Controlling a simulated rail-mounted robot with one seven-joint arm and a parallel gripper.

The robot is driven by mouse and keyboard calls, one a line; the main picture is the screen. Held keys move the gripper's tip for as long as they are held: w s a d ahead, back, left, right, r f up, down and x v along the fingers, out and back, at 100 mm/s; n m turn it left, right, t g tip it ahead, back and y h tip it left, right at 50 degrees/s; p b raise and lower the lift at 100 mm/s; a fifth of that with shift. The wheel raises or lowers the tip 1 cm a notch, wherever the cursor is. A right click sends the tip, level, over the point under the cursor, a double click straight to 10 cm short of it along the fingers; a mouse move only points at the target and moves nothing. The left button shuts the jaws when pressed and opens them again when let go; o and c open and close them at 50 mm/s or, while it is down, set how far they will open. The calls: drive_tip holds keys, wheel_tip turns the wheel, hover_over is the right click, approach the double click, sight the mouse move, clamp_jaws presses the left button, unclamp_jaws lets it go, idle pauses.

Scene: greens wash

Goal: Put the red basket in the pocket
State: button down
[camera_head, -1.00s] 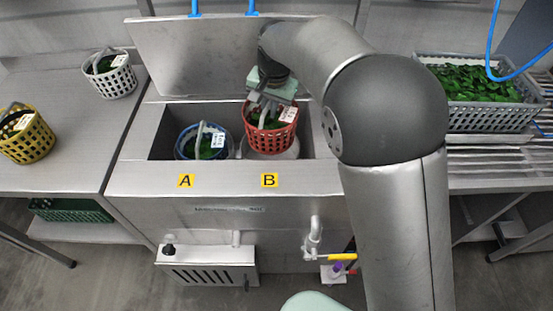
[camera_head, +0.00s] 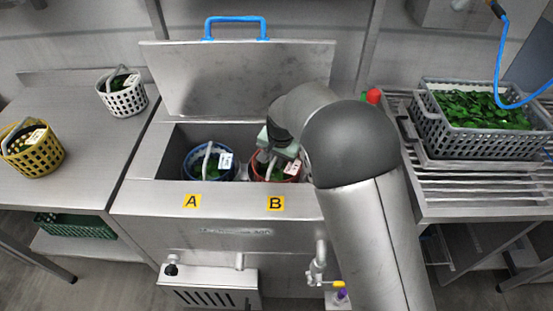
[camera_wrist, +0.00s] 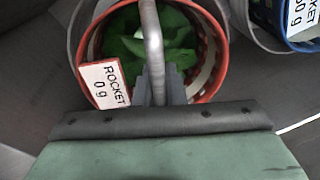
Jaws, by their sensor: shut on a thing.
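The red basket (camera_head: 264,171) is down inside the open steel basin, behind the label B, with leafy greens in it. It shows from above in the wrist view (camera_wrist: 216,88), with a white tag reading "ROCKET 0 g" and a grey handle. My gripper (camera_wrist: 158,90) is shut on that handle. In the head view my gripper (camera_head: 272,152) is partly hidden by my arm. A round metal rim, the pocket (camera_wrist: 73,30), shows around the basket's left side in the wrist view. Whether the basket rests on its bottom cannot be told.
A blue basket (camera_head: 188,165) of greens sits in the basin behind label A. The raised steel lid (camera_head: 230,75) stands behind. White (camera_head: 122,98) and yellow (camera_head: 35,155) baskets stand on the left counter. A grey crate (camera_head: 445,130) of greens stands on the right rack.

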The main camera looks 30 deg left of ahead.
drive_tip(key=shift+f, duration=0.1)
drive_tip(key=c, duration=1.5)
unclamp_jaws()
wheel_tip(320, 180, up, 12)
drive_tip(key=d, duration=0.2)
drive_tip(key=shift+s, duration=0.45)
